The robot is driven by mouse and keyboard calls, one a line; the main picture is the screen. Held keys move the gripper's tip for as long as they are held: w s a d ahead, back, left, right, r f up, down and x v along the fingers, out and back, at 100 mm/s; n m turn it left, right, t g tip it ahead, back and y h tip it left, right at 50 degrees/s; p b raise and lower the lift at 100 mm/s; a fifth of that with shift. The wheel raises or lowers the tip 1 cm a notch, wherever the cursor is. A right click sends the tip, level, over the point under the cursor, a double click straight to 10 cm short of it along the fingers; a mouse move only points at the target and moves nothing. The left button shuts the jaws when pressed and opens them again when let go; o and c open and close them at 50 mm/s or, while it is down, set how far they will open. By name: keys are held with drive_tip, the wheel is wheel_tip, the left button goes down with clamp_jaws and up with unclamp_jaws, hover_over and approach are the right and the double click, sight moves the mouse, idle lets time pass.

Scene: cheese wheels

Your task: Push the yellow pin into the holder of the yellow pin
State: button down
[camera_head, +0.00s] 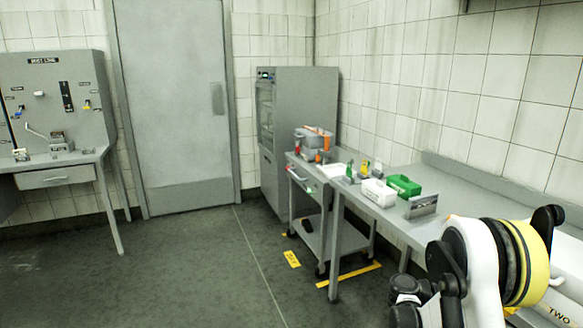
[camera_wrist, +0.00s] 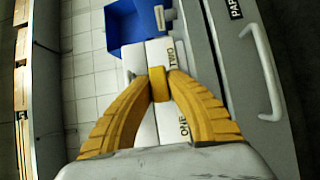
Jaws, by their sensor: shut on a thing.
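In the wrist view my gripper (camera_wrist: 158,84) has its two yellow fingers closed on a small dark-yellow thing (camera_wrist: 157,80). It blends with the fingers, and I cannot tell whether it is the yellow pin. White surfaces marked ONE and TWO lie beyond it. In the head view a small yellow part (camera_head: 87,105) shows on the grey wall panel (camera_head: 48,82) at the far left, too small to tell as a pin or a holder. My gripper is not seen in the head view, and no holder can be made out for certain.
A long grey bench (camera_head: 390,213) at the right carries a green box (camera_head: 404,185), a white box (camera_head: 378,193) and small coloured items. A blue bin (camera_wrist: 122,30) and a grey front with a handle (camera_wrist: 265,75) show in the wrist view. The floor (camera_head: 190,265) at left is clear.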

drive_tip(key=shift+s+a+b, duration=0.25)
drive_tip(key=shift+s+a, duration=0.05)
drive_tip(key=shift+a, duration=0.4)
drive_tip(key=shift+s+a+b, duration=0.25)
drive_tip(key=shift+s+a, duration=0.05)
drive_tip(key=shift+a, duration=0.35)
